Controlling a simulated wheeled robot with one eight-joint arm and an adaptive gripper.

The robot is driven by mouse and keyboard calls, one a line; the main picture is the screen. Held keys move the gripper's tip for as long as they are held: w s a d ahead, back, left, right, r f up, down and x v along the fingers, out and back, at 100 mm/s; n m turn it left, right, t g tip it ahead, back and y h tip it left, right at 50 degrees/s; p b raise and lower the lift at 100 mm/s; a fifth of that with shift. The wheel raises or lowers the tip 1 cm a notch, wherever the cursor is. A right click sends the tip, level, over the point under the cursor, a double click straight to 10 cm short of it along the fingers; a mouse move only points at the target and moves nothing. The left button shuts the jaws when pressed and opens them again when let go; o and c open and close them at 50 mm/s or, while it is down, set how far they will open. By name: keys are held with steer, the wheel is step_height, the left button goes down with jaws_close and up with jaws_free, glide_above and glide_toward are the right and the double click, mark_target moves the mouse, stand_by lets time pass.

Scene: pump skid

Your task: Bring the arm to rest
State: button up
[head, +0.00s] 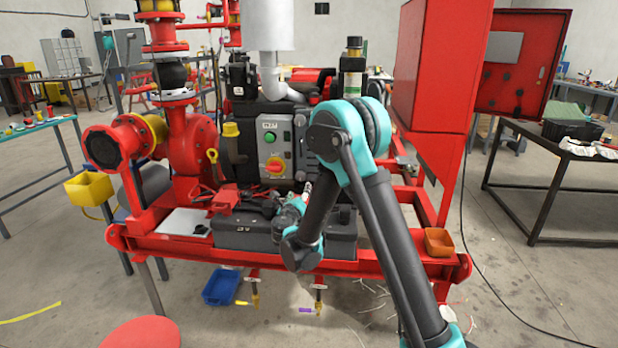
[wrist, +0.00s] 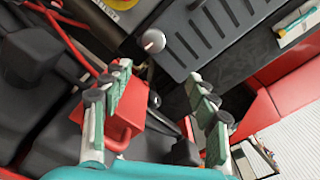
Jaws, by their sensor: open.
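My arm, teal and dark grey, reaches from the lower right of the head view up to a bent elbow and down to the front of the pump skid (head: 380,268). Behind the fingers lies a red block-like part (wrist: 124,125) beside black parts. In the head view the arm's lower links hide most of the gripper, near the black toolbox (head: 243,238) on the skid.
A control panel (head: 275,150) with a green button and red knob stands behind the arm. A red cabinet (head: 428,65) with an open door (head: 522,60) rises close on the right. An orange bin (head: 438,242) sits on the skid's right corner. A blue bin (head: 221,288) is below.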

steer(key=s+d+m+g+h, duration=0.2)
steer(key=s+d+m+g, duration=0.3)
steer(key=d+m, duration=0.75)
steer(key=s+d+m+g+h, duration=0.2)
steer(key=s+d+m, duration=0.6)
steer(key=d, duration=0.7)
steer(key=s+d+f+m+g+y, duration=0.2)
steer(key=s+f+m+g, duration=0.1)
steer(key=s+m, duration=0.8)
steer(key=s+d+f+m+g+y, duration=0.2)
steer(key=s+f+m, duration=0.3)
steer(key=s+m, duration=0.5)
steer(key=s+g+y, duration=0.1)
steer(key=s, duration=0.3)
steer(key=shift+s+d+f+m+g, duration=0.2)
steer(key=shift+s+f+m+g, duration=0.1)
steer(key=shift+s+m, duration=0.05)
